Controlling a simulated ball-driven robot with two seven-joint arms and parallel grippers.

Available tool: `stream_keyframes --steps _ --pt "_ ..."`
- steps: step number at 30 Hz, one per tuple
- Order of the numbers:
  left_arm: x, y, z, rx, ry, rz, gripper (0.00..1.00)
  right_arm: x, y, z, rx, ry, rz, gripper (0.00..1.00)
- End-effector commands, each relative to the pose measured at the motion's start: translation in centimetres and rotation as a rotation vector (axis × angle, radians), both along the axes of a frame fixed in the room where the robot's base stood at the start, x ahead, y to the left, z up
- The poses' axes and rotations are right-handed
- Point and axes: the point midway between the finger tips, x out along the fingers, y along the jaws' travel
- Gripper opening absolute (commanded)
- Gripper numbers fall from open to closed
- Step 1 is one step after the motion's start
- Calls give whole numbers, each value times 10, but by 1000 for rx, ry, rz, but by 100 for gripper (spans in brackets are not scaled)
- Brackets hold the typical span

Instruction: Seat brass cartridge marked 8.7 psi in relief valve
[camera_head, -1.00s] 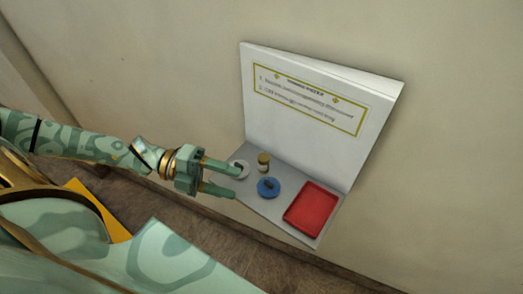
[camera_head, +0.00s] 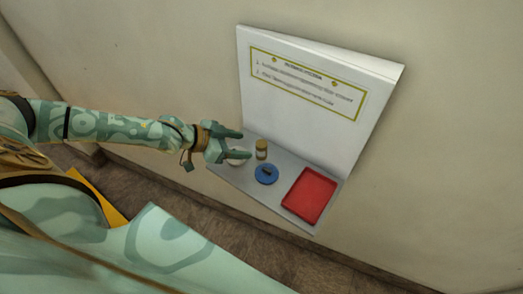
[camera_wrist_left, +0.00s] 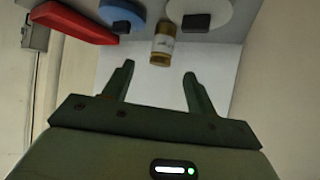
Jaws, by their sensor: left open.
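A small brass-capped cylinder with a pale label band (camera_head: 261,149) stands on the grey shelf. It also shows in the left wrist view (camera_wrist_left: 162,45), just beyond and between my finger tips; its marking is too small to read. A blue disc with a dark piece on it (camera_head: 266,174) sits nearer the front edge. A white disc (camera_head: 236,156) is left of the cylinder, partly covered by my finger. I cannot tell which disc is the relief valve. My left gripper (camera_head: 245,145) is open and empty, left of the cylinder. My right gripper is not in view.
A red tray (camera_head: 309,195) lies at the right of the grey shelf (camera_head: 286,165). A white back panel (camera_head: 300,125) with a yellow-bordered instruction sign rises behind. The wall is close behind it; the floor is open in front.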

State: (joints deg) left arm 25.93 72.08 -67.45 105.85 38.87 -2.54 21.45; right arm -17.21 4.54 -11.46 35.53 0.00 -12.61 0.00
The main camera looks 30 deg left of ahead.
Motion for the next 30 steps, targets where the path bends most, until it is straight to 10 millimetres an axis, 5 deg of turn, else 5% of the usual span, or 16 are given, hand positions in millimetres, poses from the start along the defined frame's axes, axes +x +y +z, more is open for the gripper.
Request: stream_keyframes --steps 18,26,30 --pt "55 -40 -45 1 -2 -2 57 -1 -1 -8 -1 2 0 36" --pt "57 -41 -47 2 -2 -2 57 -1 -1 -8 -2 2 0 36" --pt "57 -41 -46 2 -2 -1 21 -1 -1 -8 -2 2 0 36"
